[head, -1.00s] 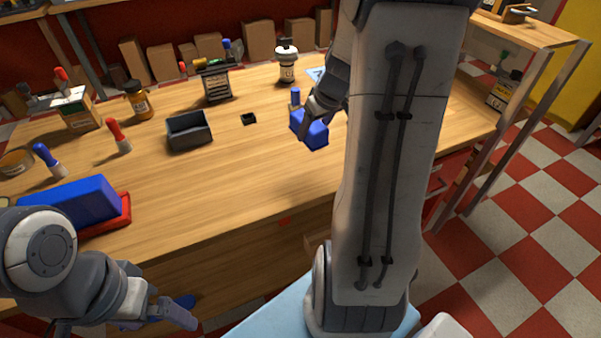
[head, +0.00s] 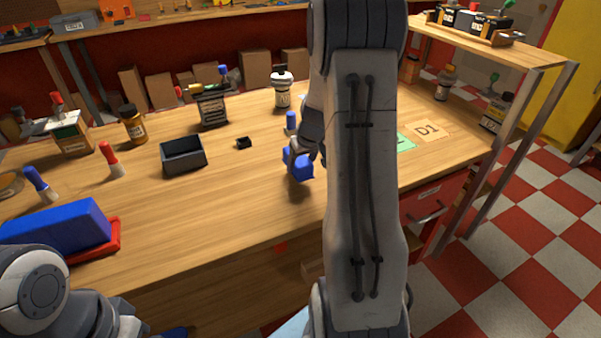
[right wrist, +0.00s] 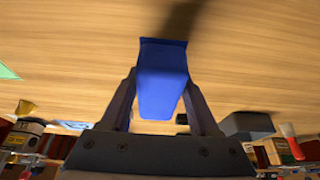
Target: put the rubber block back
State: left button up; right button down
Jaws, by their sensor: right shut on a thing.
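My right gripper (head: 300,157) is shut on a blue block (head: 299,166), which I take for the rubber block. In the right wrist view the block (right wrist: 162,78) sits between the two fingers (right wrist: 160,105), its far end sticking out past them. The block is over the middle of the wooden table (head: 237,200); I cannot tell whether it touches the wood. My right forearm hides the table just right of it. My left arm is at the lower left, its fingertips outside the frame.
A dark grey bin (head: 183,155) and a small black box (head: 244,142) stand left of the block. A blue-topped bottle (head: 291,123) is close behind it. A large blue block (head: 55,229) lies on a red tray (head: 108,246) at the left. The table's front middle is clear.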

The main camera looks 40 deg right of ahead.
jog(key=shift+f+b, duration=0.55)
jog(key=shift+f, duration=1.45)
jog(key=shift+f, duration=0.15)
jog(key=shift+c, duration=0.6)
grip_release()
jog(key=shift+r, duration=0.45)
jog(key=p+v, duration=0.2)
jog(key=v, duration=0.9)
jog(key=shift+r, duration=0.2)
jog(key=shift+s+f, duration=0.1)
jog(key=shift+s, duration=0.05)
